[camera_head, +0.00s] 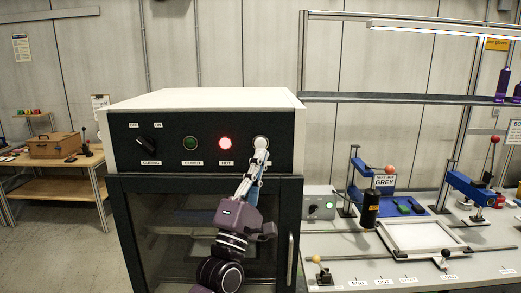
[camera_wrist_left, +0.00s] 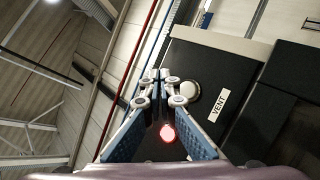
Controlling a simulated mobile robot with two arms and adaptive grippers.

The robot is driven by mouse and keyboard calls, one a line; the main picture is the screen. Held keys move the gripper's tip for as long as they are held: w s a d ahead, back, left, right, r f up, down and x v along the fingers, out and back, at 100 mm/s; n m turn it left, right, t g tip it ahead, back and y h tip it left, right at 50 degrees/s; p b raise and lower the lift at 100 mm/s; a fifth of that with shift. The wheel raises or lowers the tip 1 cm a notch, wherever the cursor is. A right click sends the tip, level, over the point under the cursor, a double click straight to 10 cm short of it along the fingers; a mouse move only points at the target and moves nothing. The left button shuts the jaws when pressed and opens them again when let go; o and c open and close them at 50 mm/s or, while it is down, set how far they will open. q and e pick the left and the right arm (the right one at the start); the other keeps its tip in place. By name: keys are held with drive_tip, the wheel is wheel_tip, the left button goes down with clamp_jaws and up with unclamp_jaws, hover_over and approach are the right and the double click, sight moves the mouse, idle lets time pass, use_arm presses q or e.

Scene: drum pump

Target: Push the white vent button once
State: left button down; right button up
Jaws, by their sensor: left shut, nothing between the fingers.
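The white vent button (camera_head: 260,141) sits at the right end of the oven's black control panel (camera_head: 285,150). It also shows in the left wrist view (camera_wrist_left: 190,91) as a round white button beside the VENT label (camera_wrist_left: 218,105). My left gripper (camera_head: 260,156) is shut and empty, its fingertips at the button in the head view. My right gripper is not in view.
The red HOT lamp (camera_head: 226,143) is lit left of the button; the green CURED lamp (camera_head: 190,143) and black CURING knob (camera_head: 147,144) lie further left. The oven door handle (camera_head: 290,260) is below. A workbench (camera_head: 350,272) with presses and a white frame stands right.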

sight(261, 144)
use_arm(q)
drive_tip(key=w+b, duration=0.3)
drive_tip(key=w, duration=0.2)
drive_tip(key=shift+w+b, duration=0.3)
idle(0.9)
drive_tip(key=shift+w+b, duration=0.45)
drive_tip(key=shift+b, duration=0.1)
